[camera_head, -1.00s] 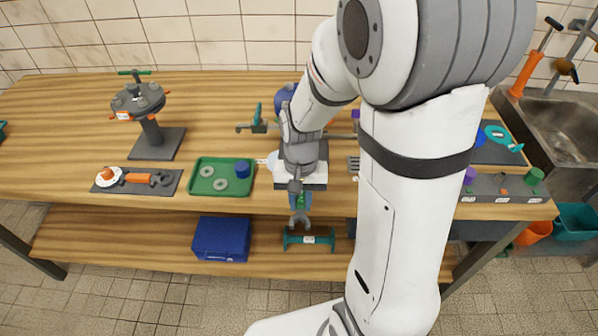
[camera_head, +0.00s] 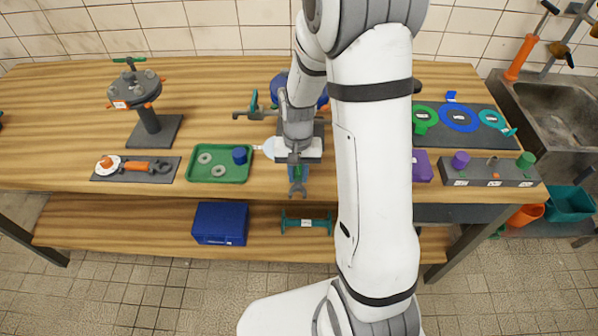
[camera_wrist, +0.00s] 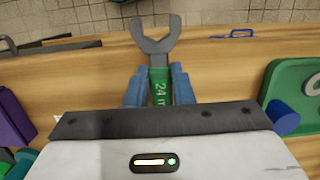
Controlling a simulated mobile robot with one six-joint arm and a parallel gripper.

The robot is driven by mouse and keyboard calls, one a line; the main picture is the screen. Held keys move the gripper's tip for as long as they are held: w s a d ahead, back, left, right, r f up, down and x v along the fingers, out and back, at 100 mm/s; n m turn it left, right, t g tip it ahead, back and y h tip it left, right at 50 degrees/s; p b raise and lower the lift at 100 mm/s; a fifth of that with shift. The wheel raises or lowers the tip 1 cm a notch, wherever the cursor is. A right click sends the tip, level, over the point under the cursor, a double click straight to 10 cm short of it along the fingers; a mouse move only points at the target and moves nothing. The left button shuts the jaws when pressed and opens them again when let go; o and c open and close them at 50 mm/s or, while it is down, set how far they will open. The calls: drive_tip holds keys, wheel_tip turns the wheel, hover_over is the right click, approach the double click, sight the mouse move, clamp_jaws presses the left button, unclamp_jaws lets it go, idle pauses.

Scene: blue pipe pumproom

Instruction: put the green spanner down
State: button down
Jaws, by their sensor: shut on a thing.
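In the head view, my gripper (camera_head: 297,174) is over the front edge of the bench, right of the green tray, with the spanner head (camera_head: 297,189) pointing toward the front. The rest of the handle is hidden by my wrist. I cannot tell whether the spanner touches the bench top (camera_head: 262,187).
A green tray (camera_head: 205,176) with grey rings and a blue cylinder is left of my gripper. A dark mat with an orange spanner (camera_head: 147,166) lies further left. A purple block (camera_head: 421,166) and a grey block with coloured pegs (camera_head: 488,180) are right. A blue box (camera_head: 220,223) is on the lower shelf.

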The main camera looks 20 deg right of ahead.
sight(298, 171)
drive_tip(key=shift+f+b, duration=0.45)
drive_tip(key=shift+f, duration=0.15)
drive_tip(key=c, duration=1.3)
unclamp_jaws()
drive_tip(key=shift+r, duration=0.1)
drive_tip(key=shift+o, duration=0.2)
wheel_tip(298, 171, up, 12)
drive_tip(key=w, duration=0.1)
drive_tip(key=s+r+n+t, duration=0.1)
drive_tip(key=s+r+t, duration=0.1)
drive_tip(key=s+r, duration=0.2)
drive_tip(key=s+r+n+t, duration=0.2)
drive_tip(key=s+r, duration=0.3)
drive_tip(key=s, duration=0.6)
drive_tip(key=shift+s+d+t, duration=0.15)
drive_tip(key=shift+t, duration=0.25)
